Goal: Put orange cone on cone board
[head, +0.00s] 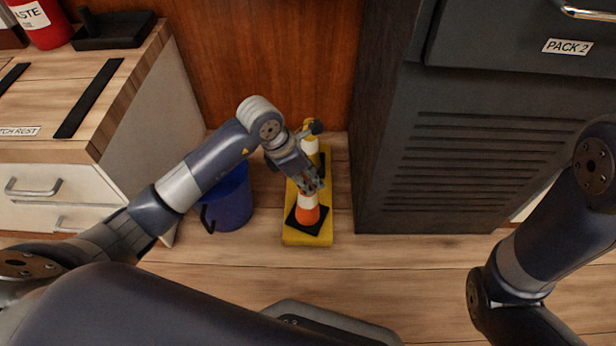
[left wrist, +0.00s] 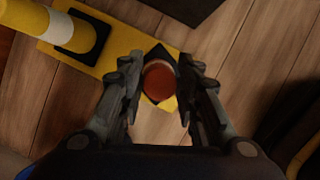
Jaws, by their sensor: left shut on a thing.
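The orange cone (head: 307,216), with a white band and a black square base, stands upright over the front end of the yellow cone board (head: 306,240). I cannot tell if its base touches the board. My left gripper (head: 313,187) is shut on the cone's upper part from above. In the left wrist view the orange cone (left wrist: 159,83) sits between the two fingers, its base turned against the edges of the board (left wrist: 112,62). A yellow and white cone (head: 310,147) stands on the board's back part, partly hidden by my arm. My right gripper is out of view.
A blue bucket (head: 229,200) stands close left of the board. A dark vented cabinet (head: 470,150) is at the right, a wooden wall (head: 265,60) behind. A worktop with drawers (head: 60,190) is at the left. The floor in front is clear.

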